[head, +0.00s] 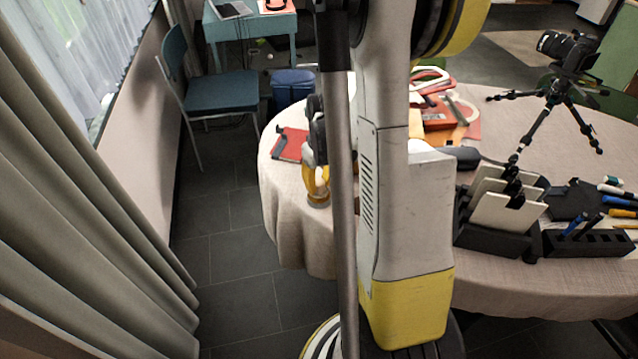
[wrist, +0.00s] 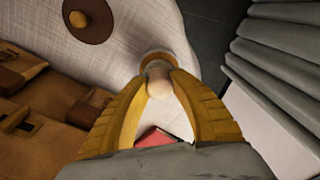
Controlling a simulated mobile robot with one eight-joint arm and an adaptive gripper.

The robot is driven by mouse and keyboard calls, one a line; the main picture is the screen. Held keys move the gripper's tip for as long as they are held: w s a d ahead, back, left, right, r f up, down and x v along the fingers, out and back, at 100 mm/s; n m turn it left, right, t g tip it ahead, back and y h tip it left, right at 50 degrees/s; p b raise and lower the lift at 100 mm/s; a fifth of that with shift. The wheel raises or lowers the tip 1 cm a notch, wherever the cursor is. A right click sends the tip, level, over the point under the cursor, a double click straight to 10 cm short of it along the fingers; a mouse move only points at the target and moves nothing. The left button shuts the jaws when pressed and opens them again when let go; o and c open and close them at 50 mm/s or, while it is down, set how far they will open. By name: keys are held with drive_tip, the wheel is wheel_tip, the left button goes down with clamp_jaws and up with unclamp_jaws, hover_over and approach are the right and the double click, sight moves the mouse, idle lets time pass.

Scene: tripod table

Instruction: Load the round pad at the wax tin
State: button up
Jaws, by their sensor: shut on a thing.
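My gripper (wrist: 159,82) has its yellow fingers closed on a pale, rounded knob, which I take for the round pad's grip (wrist: 157,76). A tan and grey round rim shows just beyond the fingertips, over the light cloth; I cannot tell whether it is the pad's base or the wax tin. A dark brown disc with an amber middle (wrist: 88,14) lies at the upper left of the wrist view; I cannot tell what it is. In the head view, my gripper (head: 317,190) is low at the table's left edge, partly behind my arm.
A red notebook (head: 290,144) lies left of my gripper. A brown leather-like piece (wrist: 45,110) fills the left of the wrist view. A black rack with pale panels (head: 508,210) and a camera tripod (head: 555,95) stand right. A chair (head: 220,92) and curtain (head: 90,180) are left.

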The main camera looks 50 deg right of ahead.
sight(318, 180)
drive_tip(key=shift+f+b, duration=0.55)
idle(1.5)
drive_tip(key=shift+r, duration=0.15)
drive_tip(key=shift+r+p, duration=2.6)
drive_tip(key=shift+r, duration=0.75)
